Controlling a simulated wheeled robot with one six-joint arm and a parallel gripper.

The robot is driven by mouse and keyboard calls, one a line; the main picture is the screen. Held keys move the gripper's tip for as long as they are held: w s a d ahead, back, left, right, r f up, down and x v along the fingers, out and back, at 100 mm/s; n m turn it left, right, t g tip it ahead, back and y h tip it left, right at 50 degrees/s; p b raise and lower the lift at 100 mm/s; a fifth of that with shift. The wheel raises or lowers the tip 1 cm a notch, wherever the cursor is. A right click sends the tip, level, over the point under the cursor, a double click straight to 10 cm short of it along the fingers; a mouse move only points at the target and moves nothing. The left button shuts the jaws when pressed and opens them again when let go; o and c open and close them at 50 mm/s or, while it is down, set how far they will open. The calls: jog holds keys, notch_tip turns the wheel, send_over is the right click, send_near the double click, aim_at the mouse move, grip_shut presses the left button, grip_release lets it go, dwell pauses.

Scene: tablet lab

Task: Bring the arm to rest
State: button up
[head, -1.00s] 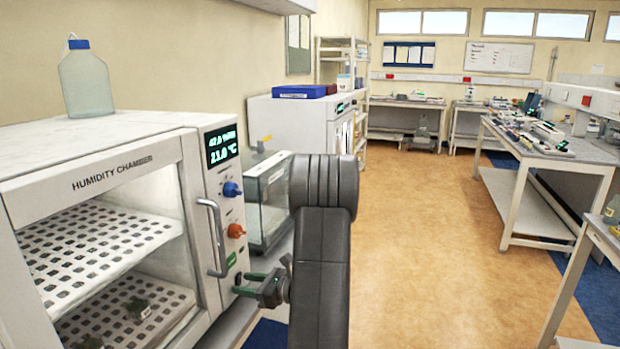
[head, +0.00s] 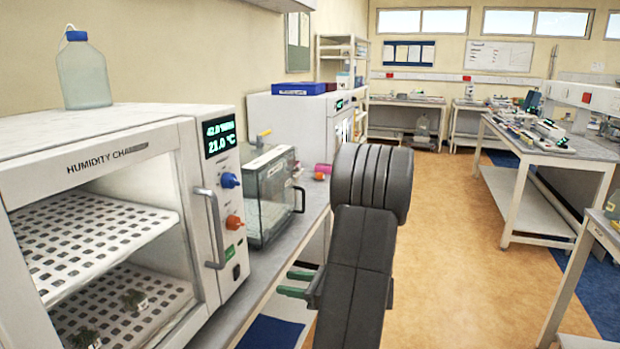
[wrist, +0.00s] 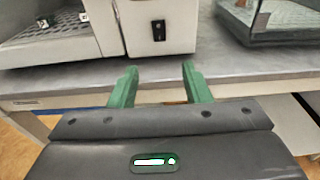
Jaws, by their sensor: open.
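My gripper (head: 294,284) shows in the head view just left of my dark arm, low in front of the bench edge. Its green fingers are spread apart with nothing between them. In the wrist view my gripper (wrist: 160,80) points at the front edge of the bench (wrist: 170,82), and the gap between the fingers is empty. My arm is bent, and its dark links hide part of the gripper and the bench behind. I cannot tell whether the fingertips touch the bench edge.
The humidity chamber (head: 85,168) stands at left with a bottle (head: 84,75) on top. A clear-walled box (head: 268,195) with a black handle sits beside it. The floor (head: 455,230) right of my arm is open, up to the tables (head: 560,148) at right.

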aim_at(238, 274)
jog(key=p+x, duration=0.2)
jog(key=x, duration=1.1)
jog(key=shift+a, duration=0.4)
jog(key=shift+d+r+h+p, duration=0.25)
jog(key=shift+r+h+p, duration=0.15)
jog(key=shift+p, duration=0.7)
jog(key=shift+h+p, duration=0.4)
jog(key=shift+p, duration=0.45)
jog(key=g+h+p, duration=0.1)
jog(key=p, duration=0.2)
jog(key=shift+r, duration=0.2)
